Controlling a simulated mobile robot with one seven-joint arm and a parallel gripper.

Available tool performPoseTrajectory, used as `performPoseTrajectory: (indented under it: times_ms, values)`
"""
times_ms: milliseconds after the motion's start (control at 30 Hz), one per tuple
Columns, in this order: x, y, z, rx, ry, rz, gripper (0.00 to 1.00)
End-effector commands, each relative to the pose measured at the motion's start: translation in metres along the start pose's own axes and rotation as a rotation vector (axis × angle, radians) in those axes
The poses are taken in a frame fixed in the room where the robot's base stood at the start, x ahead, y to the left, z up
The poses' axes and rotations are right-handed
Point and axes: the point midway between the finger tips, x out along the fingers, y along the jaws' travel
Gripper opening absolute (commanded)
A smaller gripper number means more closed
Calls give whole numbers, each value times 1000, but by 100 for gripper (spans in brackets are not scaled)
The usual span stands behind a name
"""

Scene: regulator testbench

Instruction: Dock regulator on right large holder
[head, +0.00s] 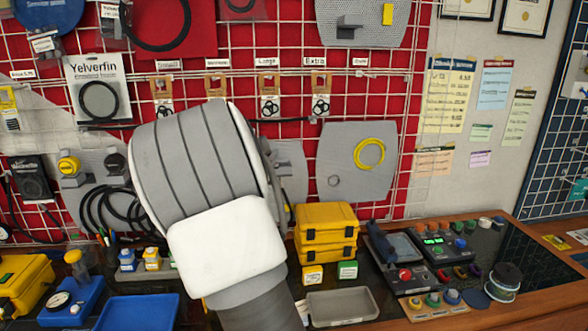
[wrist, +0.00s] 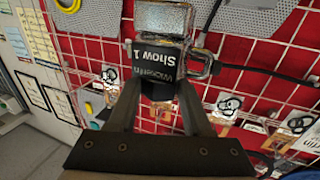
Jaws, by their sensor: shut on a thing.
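In the wrist view my gripper (wrist: 158,84) is shut on the regulator (wrist: 160,52), a black body with white lettering and a silvery block at its far end. A metal loop and a black hose (wrist: 245,70) stick out at its right side. In the head view my arm hides the gripper and regulator. A grey wall panel with a yellow coil (head: 340,170) hangs right of my arm; it also shows at the upper left of the wrist view (wrist: 97,14). Another grey panel (head: 290,158) is partly hidden behind my arm. I cannot tell which is the right large holder.
A red wall with white wire grid carries hanging tagged O-rings (head: 320,106). On the bench stand yellow cases (head: 325,232), a grey tray (head: 342,307), a control console (head: 435,255) and a blue tray (head: 138,313). The wire grid lies close around the regulator.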

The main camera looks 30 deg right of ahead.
Motion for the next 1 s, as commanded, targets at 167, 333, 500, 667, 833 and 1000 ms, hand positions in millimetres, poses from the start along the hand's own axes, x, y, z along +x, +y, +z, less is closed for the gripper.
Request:
performPoseTrajectory:
  times_ms: [167, 333, 500, 667, 833, 1000]
  values:
    - [-1, -6, -2, 0, 5, -3, 0]
    - [24, -5, -2, -2, 5, 0, 0]
    - [64, -5, -3, -2, 5, -1, 0]
    - [97, -5, -4, -1, 6, -1, 0]
    - [129, -5, -4, -1, 6, -2, 0]
    - [155, -6, -4, 0, 6, -3, 0]
